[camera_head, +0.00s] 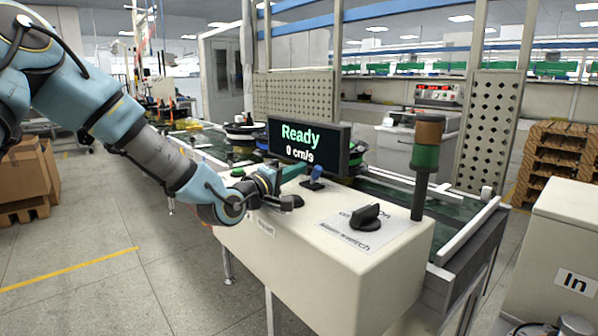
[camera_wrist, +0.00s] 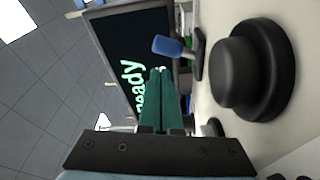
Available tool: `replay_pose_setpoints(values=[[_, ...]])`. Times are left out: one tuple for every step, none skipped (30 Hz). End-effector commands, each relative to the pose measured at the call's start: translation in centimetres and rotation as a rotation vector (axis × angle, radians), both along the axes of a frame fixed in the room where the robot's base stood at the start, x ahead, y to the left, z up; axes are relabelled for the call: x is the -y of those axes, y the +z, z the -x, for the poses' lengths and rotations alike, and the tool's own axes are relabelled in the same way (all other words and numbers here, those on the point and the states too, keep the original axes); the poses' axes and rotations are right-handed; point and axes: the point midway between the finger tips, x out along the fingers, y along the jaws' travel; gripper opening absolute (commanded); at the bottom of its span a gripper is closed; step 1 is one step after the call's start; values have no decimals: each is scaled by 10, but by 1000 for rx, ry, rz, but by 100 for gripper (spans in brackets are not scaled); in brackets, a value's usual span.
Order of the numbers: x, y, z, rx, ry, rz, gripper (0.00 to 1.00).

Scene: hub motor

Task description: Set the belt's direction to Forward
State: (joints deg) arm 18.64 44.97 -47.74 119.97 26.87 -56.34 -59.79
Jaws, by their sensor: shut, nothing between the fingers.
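A small lever with a blue grip (camera_head: 317,173) stands on top of the white control box (camera_head: 330,250), in front of the display. It also shows in the wrist view (camera_wrist: 168,46), tilted toward the display. The display (camera_head: 330,145) reads "Ready" and "0 cm/s". My gripper (camera_head: 300,168) is shut and empty, its teal fingers just left of the blue lever. In the wrist view the shut fingertips (camera_wrist: 158,73) end just below the blue grip, with a small visible gap. No direction lettering by the lever is readable.
A round black knob (camera_wrist: 250,70) stands close beside my fingers. A black rotary switch (camera_head: 366,216) on a labelled plate and a signal tower (camera_head: 426,155) stand farther right. The conveyor belt (camera_head: 405,190) runs behind the box.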

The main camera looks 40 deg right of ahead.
Motion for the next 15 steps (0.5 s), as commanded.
replay_pose_setpoints(values=[[-8, -2, 1, 1, 0, -2, 0], [-13, -2, 1, 1, 0, -2, 0], [-21, -3, 3, 2, 2, -2, 0], [-27, -3, 4, 2, 2, -2, 0], [-33, -4, 4, 3, 2, -2, 0], [-41, -4, 6, 2, 2, -3, 0], [-48, -5, 7, 2, 2, -3, 0], [-53, -4, 8, 3, 3, -2, 0], [-61, -5, 9, 2, 2, -3, 0], [-66, -5, 10, 4, 2, -2, 0], [-71, -5, 11, 3, 1, -2, 0], [-77, -5, 12, 3, 1, -1, 0], [-81, -5, 13, 2, 1, -1, 0], [-85, -5, 13, 3, 2, -2, 0], [-89, -5, 14, 3, 1, -1, 0]])
